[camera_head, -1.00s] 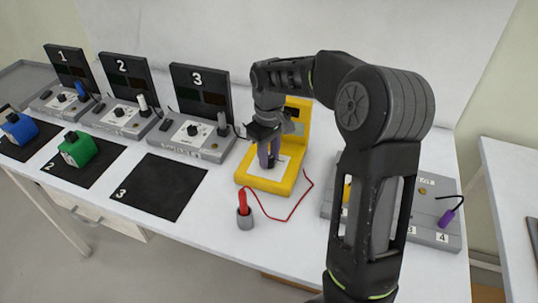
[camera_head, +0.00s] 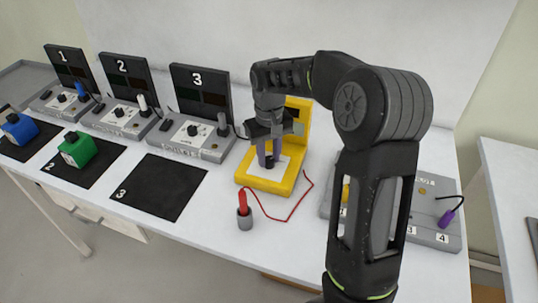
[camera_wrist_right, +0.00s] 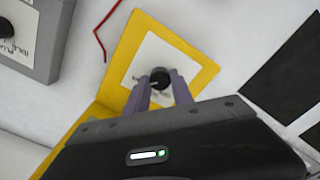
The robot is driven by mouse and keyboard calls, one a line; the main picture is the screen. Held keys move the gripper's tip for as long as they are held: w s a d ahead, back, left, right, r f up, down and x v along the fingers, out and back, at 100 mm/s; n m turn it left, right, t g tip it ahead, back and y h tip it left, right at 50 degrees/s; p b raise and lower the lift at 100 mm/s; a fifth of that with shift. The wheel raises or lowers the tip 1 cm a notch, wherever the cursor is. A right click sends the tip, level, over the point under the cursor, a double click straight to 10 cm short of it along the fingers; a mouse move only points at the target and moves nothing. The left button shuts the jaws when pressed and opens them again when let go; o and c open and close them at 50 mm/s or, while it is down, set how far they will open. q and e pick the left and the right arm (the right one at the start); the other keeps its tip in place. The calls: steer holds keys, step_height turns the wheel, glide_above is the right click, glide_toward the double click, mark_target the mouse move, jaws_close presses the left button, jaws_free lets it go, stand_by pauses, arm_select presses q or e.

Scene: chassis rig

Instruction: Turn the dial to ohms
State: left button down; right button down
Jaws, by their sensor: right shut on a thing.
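The yellow meter (camera_head: 265,184) stands near the middle of the table, with a white face plate on its base and a raised back with a small display. Its round black dial (camera_wrist_right: 160,77) sits on the white plate in the right wrist view, with a small pale mark at its edge. My right gripper (camera_head: 269,158) points down over the plate, its purple-grey fingers shut on the dial, one at each side. In the wrist view the fingers (camera_wrist_right: 158,86) partly cover the printed labels, which are too small to read. My left gripper is not in view.
A red probe (camera_head: 242,203) stands in a grey holder in front of the meter, its red wire (camera_head: 289,217) running to it. Numbered stations (camera_head: 190,137) and black mats (camera_head: 160,186) are at left. A grey slotted board (camera_head: 432,230) with a purple probe (camera_head: 447,218) is at right.

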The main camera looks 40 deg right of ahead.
mark_target(269, 159)
steer(key=c, duration=1.1)
jaws_free()
steer(key=shift+r, duration=0.1)
steer(key=shift+r, duration=3.85)
